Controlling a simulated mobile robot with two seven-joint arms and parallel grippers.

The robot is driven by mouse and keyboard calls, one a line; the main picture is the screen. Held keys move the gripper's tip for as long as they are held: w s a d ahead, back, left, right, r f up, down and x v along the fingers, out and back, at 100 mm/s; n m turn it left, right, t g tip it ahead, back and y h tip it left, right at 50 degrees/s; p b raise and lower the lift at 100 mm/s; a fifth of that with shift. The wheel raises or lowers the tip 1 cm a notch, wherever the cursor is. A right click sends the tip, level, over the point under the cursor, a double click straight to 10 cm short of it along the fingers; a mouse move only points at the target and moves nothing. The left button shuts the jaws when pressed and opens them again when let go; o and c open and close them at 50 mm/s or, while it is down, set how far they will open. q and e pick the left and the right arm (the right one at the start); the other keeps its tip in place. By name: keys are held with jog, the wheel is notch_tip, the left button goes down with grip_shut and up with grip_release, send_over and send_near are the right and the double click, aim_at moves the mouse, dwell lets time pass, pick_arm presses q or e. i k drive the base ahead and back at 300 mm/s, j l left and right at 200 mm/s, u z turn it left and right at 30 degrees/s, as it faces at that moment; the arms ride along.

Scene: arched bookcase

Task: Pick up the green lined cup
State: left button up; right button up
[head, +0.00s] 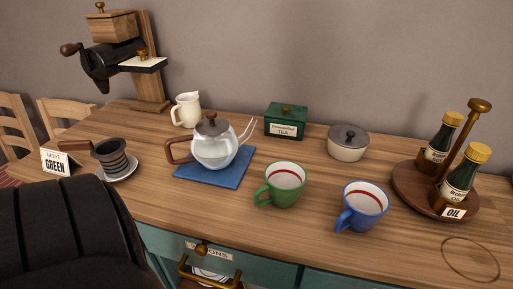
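A green cup (280,186) stands upright near the front edge of the wooden counter, at the middle of the head view. Its inside is white with a red line around it, and its handle points to the left. A similar blue cup (362,206), also white inside with a red line, stands apart to its right. A small card (56,162) at the left reads "SERVE GREEN", its top word small. Neither of my grippers is in view, and nothing touches the green cup.
A glass teapot (213,146) stands on a blue mat (238,174) left behind the green cup. A green tea box (286,121) and lidded bowl (348,143) are behind. An oil bottle stand (411,188) is at right. A labelled drawer (226,252) lies below the counter edge.

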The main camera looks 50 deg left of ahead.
aim_at(284, 181)
jog(key=j+u, duration=0.1)
jog(key=u, duration=0.25)
jog(key=j+u, duration=0.1)
jog(key=u, duration=0.25)
jog(key=j+u, duration=0.1)
jog(key=u, duration=0.25)
jog(key=l+u, duration=0.15)
jog(key=k+j, duration=0.05)
